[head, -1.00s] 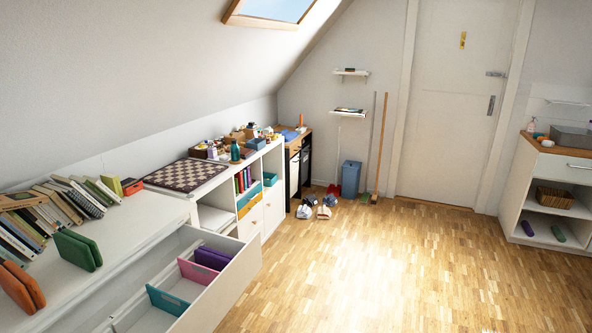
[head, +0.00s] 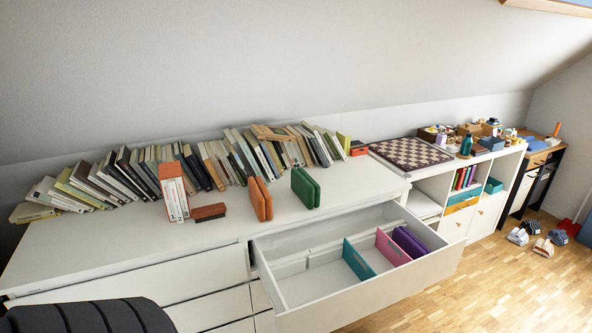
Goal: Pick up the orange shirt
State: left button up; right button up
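The drawer's left part is empty. Neither of my grippers shows in the head view.
Many leaning books (head: 120,175) line the back of the dresser top. An orange-and-white box set (head: 174,190) and a small brown block (head: 209,212) stand left of the orange shirt. A dark ribbed object (head: 90,316) fills the bottom left. A chessboard (head: 411,153) lies farther right.

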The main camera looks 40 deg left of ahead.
aim_at(261, 199)
jog(key=u, duration=1.65)
jog(key=i+j, duration=0.15)
jog(key=j, duration=0.25)
jog(key=i+j, duration=0.1)
jog(key=j, duration=0.25)
jog(key=i+j, duration=0.15)
jog(key=j, duration=0.25)
jog(key=i+j, duration=0.1)
jog(key=j, duration=0.25)
